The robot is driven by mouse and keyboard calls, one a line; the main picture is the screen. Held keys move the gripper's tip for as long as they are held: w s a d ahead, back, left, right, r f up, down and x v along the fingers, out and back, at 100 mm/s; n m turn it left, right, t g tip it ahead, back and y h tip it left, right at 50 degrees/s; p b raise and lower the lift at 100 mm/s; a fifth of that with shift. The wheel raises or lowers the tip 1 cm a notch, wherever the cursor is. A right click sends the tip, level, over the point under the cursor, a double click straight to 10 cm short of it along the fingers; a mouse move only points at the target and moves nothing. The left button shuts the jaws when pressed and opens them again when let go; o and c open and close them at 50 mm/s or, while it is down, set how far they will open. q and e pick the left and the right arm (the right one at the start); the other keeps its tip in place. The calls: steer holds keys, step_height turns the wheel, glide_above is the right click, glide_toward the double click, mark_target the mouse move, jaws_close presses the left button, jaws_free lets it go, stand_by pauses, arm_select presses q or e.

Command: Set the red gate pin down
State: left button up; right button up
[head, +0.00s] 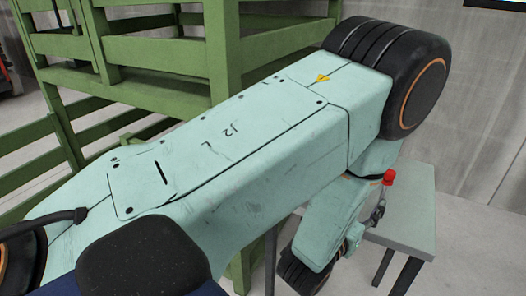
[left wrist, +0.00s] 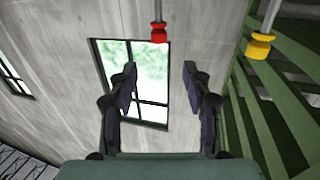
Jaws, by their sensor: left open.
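A red pin head (head: 388,177) shows above the grey table in the head view, close to my left gripper (head: 379,211), which is small and partly hidden there. In the left wrist view, the red pin (left wrist: 159,33) is a red knob on a thin metal rod that runs out of the top of the picture. My left gripper (left wrist: 160,82) is open there, with its two dark fingers apart and nothing between them. The red knob appears beyond the fingertips, roughly in line with the gap. My right gripper is in neither view.
A grey table (head: 416,205) stands under my left wrist. A green slatted frame (head: 165,50) stands behind my arm, which hides much of the head view. A yellow knob on a rod (left wrist: 258,46) hangs at upper right in the left wrist view. A window (left wrist: 150,112) is in the wall.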

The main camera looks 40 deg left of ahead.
arm_select(q)
steer(key=s+a+f+g, duration=0.2)
steer(key=s+f+g, duration=0.3)
steer(key=s+f, duration=0.3)
steer(key=s+a+f+g, duration=0.2)
steer(key=s+f+g, duration=0.3)
steer(key=f, duration=0.5)
steer(key=s+f+g, duration=0.3)
steer(key=s+g, duration=0.1)
steer(key=s, duration=0.6)
steer(key=s+f+g, duration=0.3)
steer(key=s, duration=0.8)
steer(key=shift+s+d+f+g+h, duration=0.15)
steer(key=shift+s+d+g+h, duration=0.15)
steer(key=shift+d+g, duration=0.1)
steer(key=shift+c, duration=1.2)
steer(key=shift+a, duration=0.1)
